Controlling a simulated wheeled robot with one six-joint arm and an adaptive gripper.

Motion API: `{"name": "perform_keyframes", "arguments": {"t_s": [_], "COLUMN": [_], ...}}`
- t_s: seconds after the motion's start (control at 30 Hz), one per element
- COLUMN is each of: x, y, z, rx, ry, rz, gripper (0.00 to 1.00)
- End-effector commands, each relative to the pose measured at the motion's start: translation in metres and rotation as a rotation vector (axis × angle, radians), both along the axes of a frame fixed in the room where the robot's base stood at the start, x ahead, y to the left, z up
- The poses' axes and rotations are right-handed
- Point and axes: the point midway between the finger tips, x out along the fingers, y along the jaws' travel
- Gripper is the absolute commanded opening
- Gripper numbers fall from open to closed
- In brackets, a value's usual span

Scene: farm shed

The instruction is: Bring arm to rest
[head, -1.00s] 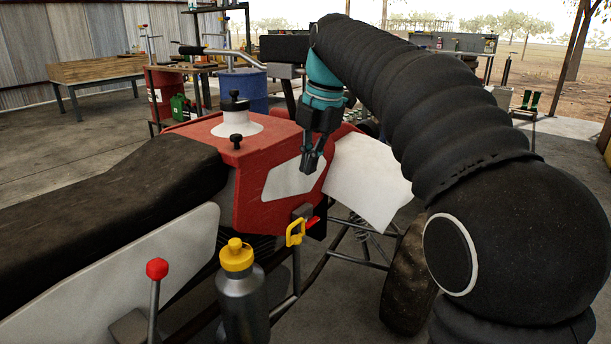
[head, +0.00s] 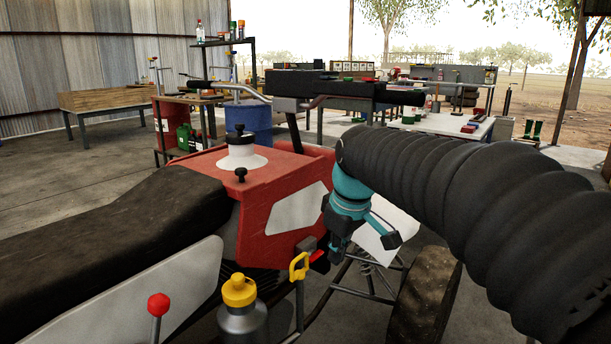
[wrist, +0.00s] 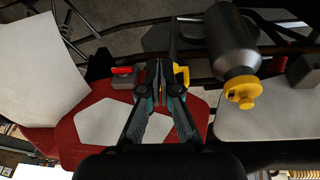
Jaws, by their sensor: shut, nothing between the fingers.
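My gripper (head: 337,250) hangs at the end of my black-sleeved arm, with a teal wrist above it. It is shut and empty, in front of the right side of the red quad bike body (head: 285,178). In the wrist view my gripper (wrist: 160,75) has its fingers together, with nothing between them. Beyond the fingertips are a yellow loop handle (wrist: 181,76) and a red lever (wrist: 121,71). The yellow handle also shows in the head view (head: 299,266), just left of and below the gripper.
A grey bottle with a yellow cap (head: 240,291) stands at the quad's near side, with a red-knobbed lever (head: 158,304) to its left. A front wheel (head: 428,295) is below my arm. Tables and a blue barrel (head: 249,125) stand behind. Open floor lies at the left.

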Motion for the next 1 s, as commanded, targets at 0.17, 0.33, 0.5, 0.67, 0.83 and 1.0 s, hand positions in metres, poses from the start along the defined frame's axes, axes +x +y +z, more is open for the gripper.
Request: {"name": "perform_keyframes", "arguments": {"t_s": [0.17, 0.33, 0.5, 0.67, 0.83, 1.0], "x": [-0.061, -0.118, -0.172, -0.211, -0.222, -0.224], "y": [-0.032, -0.056, -0.076, -0.088, -0.094, -0.096], "z": [-0.029, -0.057, -0.083, -0.097, -0.086, -0.081], "rx": [0.070, 0.126, 0.152, 0.156, 0.178, 0.184], "ry": [-0.017, -0.046, -0.083, -0.117, -0.176, -0.194], "rz": [-0.365, -0.607, -0.717, -0.743, -0.761, -0.767], "gripper": [0.00, 0.00, 0.00, 0.00, 0.00, 0.00]}}
